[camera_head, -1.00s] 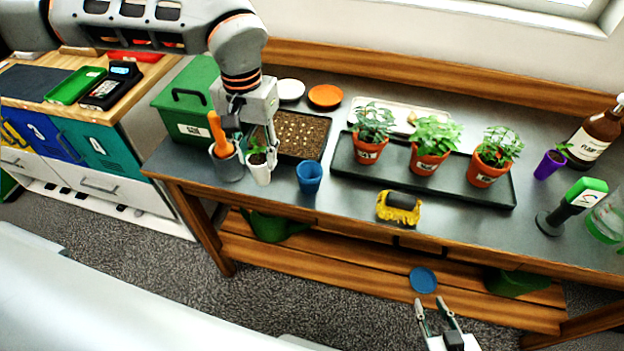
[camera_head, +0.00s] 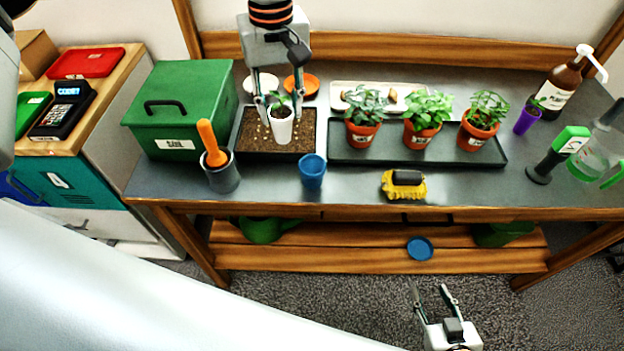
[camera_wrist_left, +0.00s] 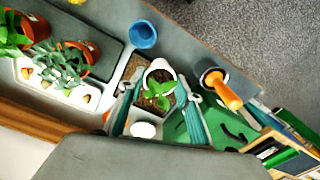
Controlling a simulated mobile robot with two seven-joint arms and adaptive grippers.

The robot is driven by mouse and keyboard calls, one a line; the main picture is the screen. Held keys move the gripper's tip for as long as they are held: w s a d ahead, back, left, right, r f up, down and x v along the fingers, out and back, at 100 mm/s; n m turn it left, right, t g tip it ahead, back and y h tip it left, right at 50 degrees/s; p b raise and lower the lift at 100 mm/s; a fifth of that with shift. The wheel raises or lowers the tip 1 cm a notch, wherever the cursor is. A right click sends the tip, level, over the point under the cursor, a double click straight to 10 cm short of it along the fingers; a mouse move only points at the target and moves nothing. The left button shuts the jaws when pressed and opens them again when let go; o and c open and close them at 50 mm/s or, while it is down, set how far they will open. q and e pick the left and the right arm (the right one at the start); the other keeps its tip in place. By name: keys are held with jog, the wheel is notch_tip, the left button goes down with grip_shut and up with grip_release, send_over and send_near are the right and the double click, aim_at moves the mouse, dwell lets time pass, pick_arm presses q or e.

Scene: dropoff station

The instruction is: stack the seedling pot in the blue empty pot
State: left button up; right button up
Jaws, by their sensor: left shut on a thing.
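The seedling pot (camera_head: 281,126), white with a small green plant, is held upright in my left gripper (camera_head: 279,104) above the front part of the soil tray. In the left wrist view the pot (camera_wrist_left: 160,68) sits between the fingertips of my left gripper (camera_wrist_left: 158,88). The blue empty pot (camera_head: 312,173) stands upright on the bench, a little right and nearer than the held pot; it also shows in the left wrist view (camera_wrist_left: 143,35). My right gripper (camera_head: 429,288) is open and empty, low in front of the bench.
A grey pot with an orange-handled tool (camera_head: 222,178) stands left of the blue pot. Behind is the soil tray (camera_head: 243,152); right are a black tray (camera_head: 342,156) with potted plants and a yellow-black brush (camera_head: 403,185). A green box (camera_head: 181,112) stands left.

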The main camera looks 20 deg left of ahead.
pick_arm(q)
jog(key=d+r+n, duration=0.6)
jog(key=r+n, duration=0.3)
send_near(313, 155)
jog(key=shift+n, duration=0.3)
jog(key=f, duration=0.2)
jog(key=s+f, duration=0.1)
jog(key=f, duration=0.1)
jog(key=s+f, duration=0.1)
jog(key=f, duration=0.1)
jog(key=shift+s+d+f, duration=0.1)
jog(key=shift+d, duration=0.15)
jog(key=shift+f+b, duration=0.3)
jog(key=shift+b, duration=0.1)
jog(key=o, duration=1)
jog(key=shift+o, duration=0.6)
